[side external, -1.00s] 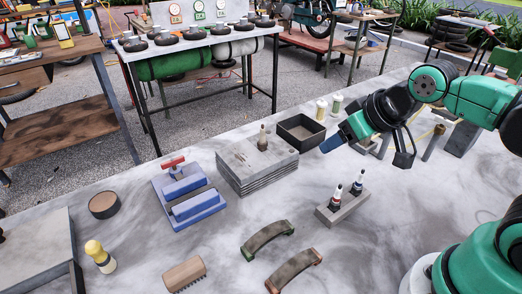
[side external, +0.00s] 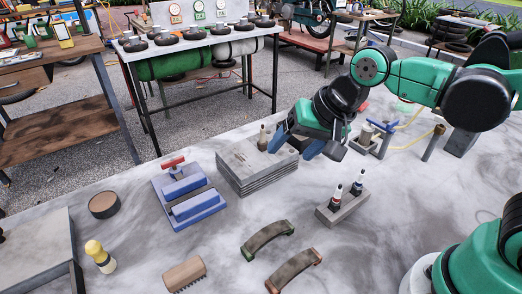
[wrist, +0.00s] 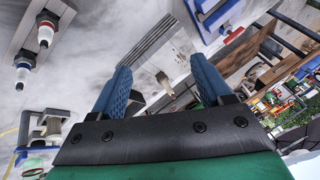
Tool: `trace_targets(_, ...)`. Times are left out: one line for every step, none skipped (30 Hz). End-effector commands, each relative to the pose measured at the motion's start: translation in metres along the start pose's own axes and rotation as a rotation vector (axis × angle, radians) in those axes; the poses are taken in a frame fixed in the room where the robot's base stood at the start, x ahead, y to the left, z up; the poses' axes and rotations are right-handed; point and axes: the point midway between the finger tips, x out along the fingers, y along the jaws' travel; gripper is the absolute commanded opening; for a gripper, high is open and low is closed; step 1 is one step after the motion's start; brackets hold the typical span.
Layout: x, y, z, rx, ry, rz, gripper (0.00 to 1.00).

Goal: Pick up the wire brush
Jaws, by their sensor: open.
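The likely wire brush (side external: 184,274) is a tan wooden block with dark bristles along its lower edge. It lies on the grey table at the near edge of the side view. My gripper (side external: 294,150) is well above and behind it, up and to the right in the picture, at the right end of the stack of grey plates. Its two blue fingers are apart, and they also show spread in the wrist view (wrist: 163,76). The gripper is open and holds nothing. I cannot make out the brush in the wrist view.
The plate stack (side external: 250,170) bears a small upright object (side external: 262,138). A blue vise (side external: 188,200) stands left of it. A green-ended curved piece (side external: 268,240), a copper-ended one (side external: 294,271) and a yellow-topped tool (side external: 100,256) lie near the brush. A block with two plugs (side external: 341,207) stands right.

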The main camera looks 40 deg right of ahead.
Motion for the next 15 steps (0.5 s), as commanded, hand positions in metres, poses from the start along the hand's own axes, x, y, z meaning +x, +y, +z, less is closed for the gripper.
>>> trace_targets(0.009, -0.020, 0.007, 0.106, -0.055, -0.011, 0.71)
trace_targets(0.015, -0.030, 0.012, 0.183, -0.088, -0.011, 0.71)
trace_targets(0.023, -0.043, 0.020, 0.285, -0.133, -0.007, 0.71)
trace_targets(0.029, -0.053, 0.027, 0.361, -0.167, 0.003, 0.71)
trace_targets(0.035, -0.062, 0.035, 0.436, -0.200, 0.014, 0.71)
trace_targets(0.044, -0.074, 0.045, 0.534, -0.242, 0.036, 0.71)
trace_targets(0.050, -0.083, 0.054, 0.605, -0.273, 0.056, 0.71)
trace_targets(0.056, -0.090, 0.063, 0.673, -0.299, 0.078, 0.71)
trace_targets(0.064, -0.099, 0.075, 0.759, -0.332, 0.111, 0.71)
trace_targets(0.070, -0.105, 0.083, 0.817, -0.352, 0.135, 0.71)
trace_targets(0.075, -0.110, 0.092, 0.872, -0.370, 0.162, 0.71)
trace_targets(0.081, -0.116, 0.102, 0.937, -0.389, 0.194, 0.71)
trace_targets(0.084, -0.119, 0.109, 0.978, -0.400, 0.218, 0.71)
trace_targets(0.088, -0.122, 0.116, 1.015, -0.410, 0.239, 0.71)
trace_targets(0.091, -0.125, 0.123, 1.056, -0.420, 0.263, 0.71)
